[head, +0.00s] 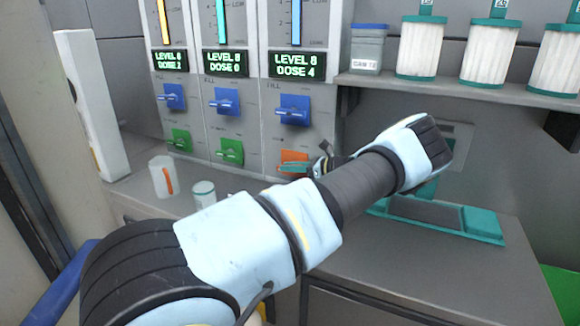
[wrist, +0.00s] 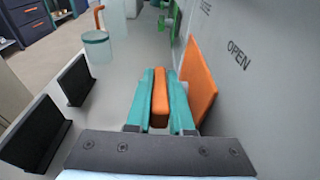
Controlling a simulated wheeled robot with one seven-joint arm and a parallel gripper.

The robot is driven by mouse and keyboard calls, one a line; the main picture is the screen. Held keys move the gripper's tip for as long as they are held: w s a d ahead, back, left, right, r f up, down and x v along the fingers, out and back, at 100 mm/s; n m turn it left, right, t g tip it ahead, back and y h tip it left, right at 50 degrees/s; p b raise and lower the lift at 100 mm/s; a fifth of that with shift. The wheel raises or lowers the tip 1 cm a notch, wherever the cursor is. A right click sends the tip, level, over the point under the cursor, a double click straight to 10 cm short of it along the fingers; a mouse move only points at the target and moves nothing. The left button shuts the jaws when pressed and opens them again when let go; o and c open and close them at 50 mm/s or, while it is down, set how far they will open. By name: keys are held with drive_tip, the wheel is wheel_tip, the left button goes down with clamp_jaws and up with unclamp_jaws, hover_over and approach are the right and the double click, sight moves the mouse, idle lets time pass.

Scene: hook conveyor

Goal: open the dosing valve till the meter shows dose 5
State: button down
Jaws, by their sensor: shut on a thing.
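The orange dosing valve (head: 294,158) is on the right-hand column of the dispenser, below its blue valve (head: 293,108). In the wrist view its orange handle (wrist: 160,100) stands out from an orange plate (wrist: 200,83) on the grey panel, beside the word OPEN. My gripper (wrist: 161,98) has its teal fingers on both sides of the handle and is shut on it. In the head view my gripper (head: 300,165) reaches the valve from the right. The meter (head: 297,65) above this column reads LEVEL 8, DOSE 4.
Two other columns have blue valves (head: 227,100) and green valves (head: 230,150); their displays show dose 2 and dose 0. A cup with an orange handle (head: 163,177) and a lidded jar (head: 204,194) stand on the counter at left. Filter canisters (head: 424,48) line the right shelf.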

drive_tip(key=g+h+p, duration=0.1)
drive_tip(key=h, duration=0.2)
drive_tip(key=shift+a+r+g, duration=0.1)
drive_tip(key=shift+r+g, duration=0.05)
drive_tip(key=shift+g, duration=0.15)
drive_tip(key=shift+g+h+p, duration=0.3)
drive_tip(key=shift+h+p, duration=0.15)
drive_tip(key=shift+h, duration=0.15)
drive_tip(key=shift+f+h, duration=0.2)
drive_tip(key=shift+h, duration=0.1)
drive_tip(key=c, duration=0.8)
unclamp_jaws()
drive_tip(key=b+v, duration=0.3)
drive_tip(key=v, duration=0.7)
drive_tip(key=shift+d+r, duration=0.25)
drive_tip(key=shift+d, duration=0.15)
